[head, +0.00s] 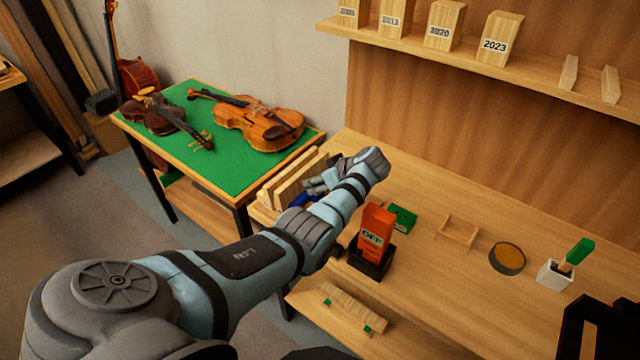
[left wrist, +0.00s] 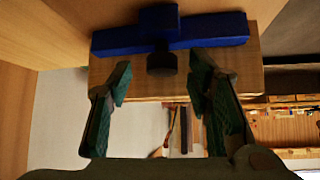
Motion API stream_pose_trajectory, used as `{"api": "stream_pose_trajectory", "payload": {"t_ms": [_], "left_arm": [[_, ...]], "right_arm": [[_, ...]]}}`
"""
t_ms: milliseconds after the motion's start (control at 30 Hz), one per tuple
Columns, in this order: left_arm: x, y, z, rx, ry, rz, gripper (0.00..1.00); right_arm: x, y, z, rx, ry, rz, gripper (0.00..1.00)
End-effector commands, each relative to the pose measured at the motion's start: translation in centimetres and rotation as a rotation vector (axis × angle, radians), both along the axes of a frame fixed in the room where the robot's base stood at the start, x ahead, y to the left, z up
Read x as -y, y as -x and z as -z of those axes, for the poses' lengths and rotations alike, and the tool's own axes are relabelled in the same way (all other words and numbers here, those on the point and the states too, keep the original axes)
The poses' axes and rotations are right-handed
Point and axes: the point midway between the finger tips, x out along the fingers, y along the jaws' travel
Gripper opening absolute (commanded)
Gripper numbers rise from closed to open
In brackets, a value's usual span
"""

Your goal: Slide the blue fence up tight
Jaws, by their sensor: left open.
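The blue fence (left wrist: 170,36) is a bar lying across the face of a pale wood block (left wrist: 250,75) in the left wrist view, with a dark round knob (left wrist: 161,62) at its middle. In the head view only a small bit of the blue fence (head: 304,199) shows, beside upright wooden boards (head: 283,190) at the bench's left end; my arm hides the rest. My left gripper (head: 318,185) is open there. In the left wrist view its fingers (left wrist: 160,85) are apart, one to each side below the knob. Whether they touch anything is unclear.
On the bench (head: 440,290) stand an orange box (head: 375,228) in a black holder, a green box (head: 402,217), a small wooden tray (head: 457,232), a round tin (head: 507,258) and a white cup (head: 555,275). A green table (head: 235,165) with violins stands left.

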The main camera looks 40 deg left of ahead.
Motion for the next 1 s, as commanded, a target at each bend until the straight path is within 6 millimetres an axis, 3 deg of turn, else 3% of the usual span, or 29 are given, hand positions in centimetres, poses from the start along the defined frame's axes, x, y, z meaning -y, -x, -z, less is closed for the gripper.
{"api": "stream_pose_trajectory", "payload": {"t_ms": [333,600,1000], "left_arm": [[-0.44,-0.13,0.51,0.0,0.001,0.001,0.45],[-0.4,-0.13,0.5,0.0,0.001,0.001,0.01],[-0.7,-0.13,0.52,-0.001,0.0,0.001,0.0]], "right_arm": [[-0.01,-0.18,0.21,0.004,0.0,0.0,0.4],[-0.02,-0.05,0.22,0.001,0.0,0.0,0.4],[-0.04,-0.03,0.71,0.001,0.0,0.0,0.4]]}}
